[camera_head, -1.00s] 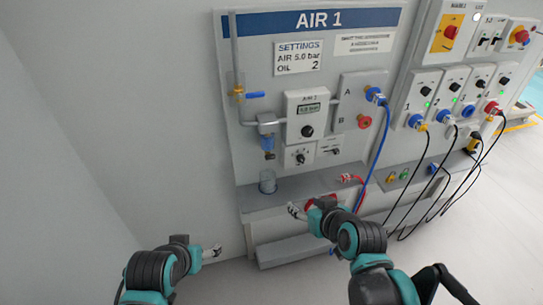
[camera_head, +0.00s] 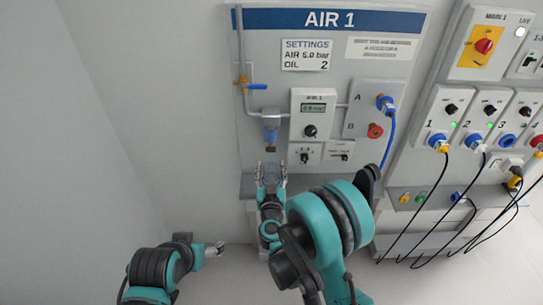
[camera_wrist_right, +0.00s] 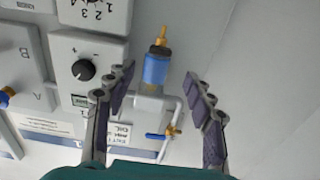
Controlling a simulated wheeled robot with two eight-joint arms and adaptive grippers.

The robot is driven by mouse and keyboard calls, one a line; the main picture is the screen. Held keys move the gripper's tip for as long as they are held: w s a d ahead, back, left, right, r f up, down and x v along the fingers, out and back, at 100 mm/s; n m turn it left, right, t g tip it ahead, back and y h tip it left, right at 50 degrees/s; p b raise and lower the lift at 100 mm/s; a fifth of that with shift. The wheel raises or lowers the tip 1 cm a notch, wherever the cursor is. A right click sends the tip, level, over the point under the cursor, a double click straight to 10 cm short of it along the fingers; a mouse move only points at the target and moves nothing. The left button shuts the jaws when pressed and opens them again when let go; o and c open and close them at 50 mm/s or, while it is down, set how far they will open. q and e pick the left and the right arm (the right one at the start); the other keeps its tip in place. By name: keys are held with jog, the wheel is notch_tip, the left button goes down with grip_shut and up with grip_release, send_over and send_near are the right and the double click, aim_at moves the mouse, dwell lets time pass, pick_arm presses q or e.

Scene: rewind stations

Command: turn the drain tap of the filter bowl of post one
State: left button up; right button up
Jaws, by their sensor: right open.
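The filter bowl (camera_head: 271,134) of post one is a blue cup under a grey head on the AIR 1 panel. Its brass drain tap (camera_head: 271,149) hangs at the bottom. In the right wrist view, which is upside down, the blue bowl (camera_wrist_right: 156,70) and the brass tap (camera_wrist_right: 161,36) show between the fingers, touched by neither. My right gripper (camera_head: 271,168) is open and empty, just below the tap in the head view; its fingers (camera_wrist_right: 158,82) are spread wide. My left gripper (camera_head: 216,249) is low at the left, away from the panel; its jaws are too small to judge.
A blue-handled valve (camera_head: 257,87) sits on the pipe above left. A gauge unit (camera_head: 312,112) and a port plate (camera_head: 372,110) are to the right. A grey ledge (camera_head: 247,187) runs below, partly hidden by my right arm. The wall at left is bare.

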aim_at(271, 151)
jog(key=w, duration=0.2)
jog(key=w+b, duration=0.1)
jog(key=w, duration=0.4)
jog(key=shift+w+f, duration=0.25)
jog(key=shift+w, duration=0.15)
jog(key=c, duration=1.1)
